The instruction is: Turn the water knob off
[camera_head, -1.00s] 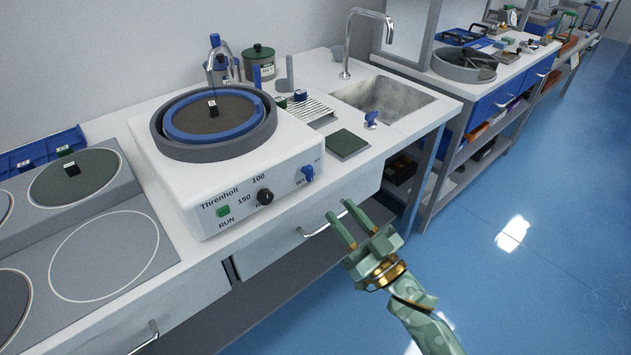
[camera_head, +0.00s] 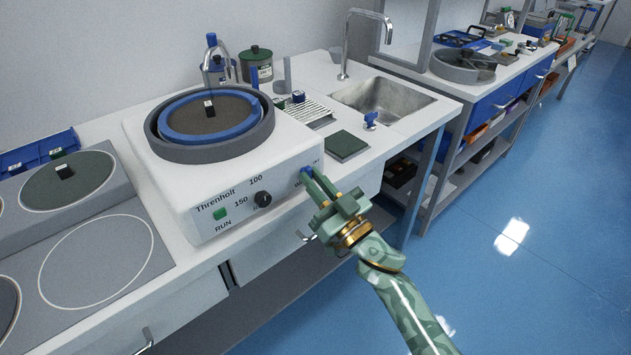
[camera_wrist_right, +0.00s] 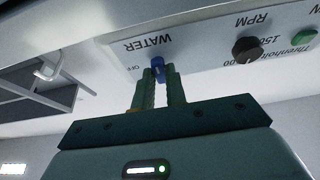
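The blue water knob (camera_head: 306,171) is on the front panel of the white polishing machine (camera_head: 180,196), at its right end. In the right wrist view the knob (camera_wrist_right: 158,68) sits beside the upside-down WATER and OFF lettering. My right gripper (camera_head: 312,175) reaches it from the front. Its two green fingers (camera_wrist_right: 159,76) lie close on either side of the knob and appear shut on it. The fingers partly hide the knob and its label in the head view. My left gripper is not in view.
A black RPM knob (camera_head: 263,199) and green RUN button (camera_head: 219,214) are on the same panel, left of the water knob. A drawer handle (camera_head: 306,237) is below. Open floor lies to the right.

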